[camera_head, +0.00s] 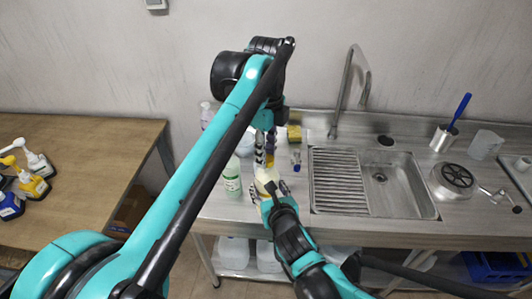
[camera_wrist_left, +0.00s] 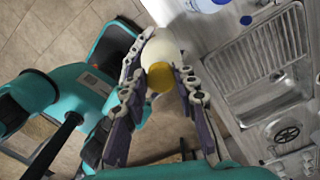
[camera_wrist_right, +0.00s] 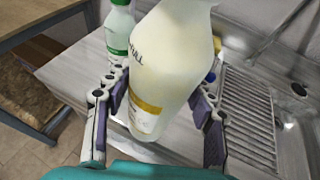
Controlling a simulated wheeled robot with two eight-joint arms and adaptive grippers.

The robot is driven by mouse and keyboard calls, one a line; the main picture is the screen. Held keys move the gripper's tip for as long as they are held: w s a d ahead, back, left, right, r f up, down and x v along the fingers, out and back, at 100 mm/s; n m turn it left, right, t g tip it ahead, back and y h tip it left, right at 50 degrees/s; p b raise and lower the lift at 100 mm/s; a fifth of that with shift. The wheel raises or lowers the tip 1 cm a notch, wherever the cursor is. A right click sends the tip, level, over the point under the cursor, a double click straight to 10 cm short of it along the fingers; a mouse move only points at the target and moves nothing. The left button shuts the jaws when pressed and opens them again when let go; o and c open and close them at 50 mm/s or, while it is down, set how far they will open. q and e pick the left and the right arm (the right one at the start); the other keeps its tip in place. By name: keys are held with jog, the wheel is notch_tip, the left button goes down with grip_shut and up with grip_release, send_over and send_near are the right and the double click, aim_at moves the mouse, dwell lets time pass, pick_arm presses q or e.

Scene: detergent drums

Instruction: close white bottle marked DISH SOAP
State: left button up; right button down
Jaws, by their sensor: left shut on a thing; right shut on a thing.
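A white bottle (camera_head: 266,174) with a yellow band is held over the counter near its front edge. My right gripper (camera_wrist_right: 160,100) is shut around its body; the dark lettering is only partly visible in the right wrist view, where the bottle (camera_wrist_right: 170,55) looks tilted. A yellow cap (camera_wrist_left: 160,77) shows in front of the bottle (camera_wrist_left: 163,46) in the left wrist view. My left gripper (camera_head: 265,157) comes down from above and is shut on the cap, at the bottle's top. I cannot tell whether the cap is seated on the neck.
A green-labelled bottle (camera_head: 232,182) stands just left of the held bottle. A yellow sponge (camera_head: 294,132) and a small blue item (camera_head: 296,160) lie to the right, before the sink (camera_head: 385,190).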

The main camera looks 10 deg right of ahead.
pick_arm(q)
jog(key=m, duration=0.7)
jog(key=shift+w+d+m, duration=0.1)
jog(key=shift+m, duration=0.2)
jog(key=m, duration=0.5)
jog(key=shift+d, duration=0.1)
jog(key=o, duration=0.7)
jog(key=shift+c, duration=0.2)
jog(key=shift+r, duration=2.25)
jog(key=shift+c, duration=0.4)
